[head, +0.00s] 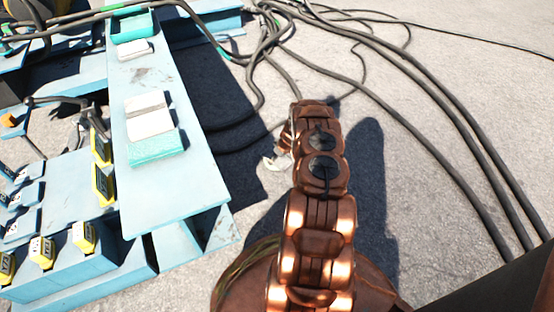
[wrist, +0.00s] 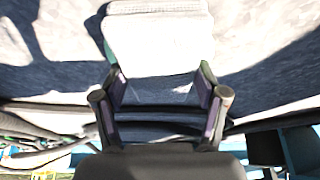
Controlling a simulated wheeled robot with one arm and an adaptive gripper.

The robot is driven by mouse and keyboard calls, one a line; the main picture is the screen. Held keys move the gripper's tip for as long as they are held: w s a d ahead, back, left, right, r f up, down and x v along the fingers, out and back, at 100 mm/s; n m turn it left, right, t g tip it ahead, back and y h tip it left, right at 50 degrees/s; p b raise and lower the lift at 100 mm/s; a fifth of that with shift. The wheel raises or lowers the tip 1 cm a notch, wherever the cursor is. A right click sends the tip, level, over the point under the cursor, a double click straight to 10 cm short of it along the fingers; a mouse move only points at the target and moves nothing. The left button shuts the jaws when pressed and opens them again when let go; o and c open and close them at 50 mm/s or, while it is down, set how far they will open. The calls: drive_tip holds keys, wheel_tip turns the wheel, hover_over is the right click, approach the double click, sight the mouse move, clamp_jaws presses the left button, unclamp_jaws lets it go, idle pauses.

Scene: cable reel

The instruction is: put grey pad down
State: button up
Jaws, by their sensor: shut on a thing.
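In the wrist view, my gripper (wrist: 160,84) is shut on a pale grey pad (wrist: 158,40), which sticks out beyond the two fingertips. A thin teal edge shows at the pad's left side. In the head view, my copper-coloured arm reaches out over the pavement to the right of the blue bench and hides most of the gripper. A small pale piece shows at the left of the arm's end; I cannot tell whether it is the pad or part of the gripper.
The light blue bench (head: 165,75) carries a pale block on a teal base (head: 155,150) and a teal tray (head: 132,27) with a small white block (head: 135,50). Yellow-tagged blue boxes stand at lower left. Black cables (head: 440,100) cross the pavement at right; bare pavement lies between.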

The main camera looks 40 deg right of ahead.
drive_tip(key=o, duration=1.3)
drive_tip(key=shift+c, duration=0.2)
drive_tip(key=p+v, duration=0.5)
drive_tip(key=v, duration=0.7)
drive_tip(key=shift+r, duration=0.15)
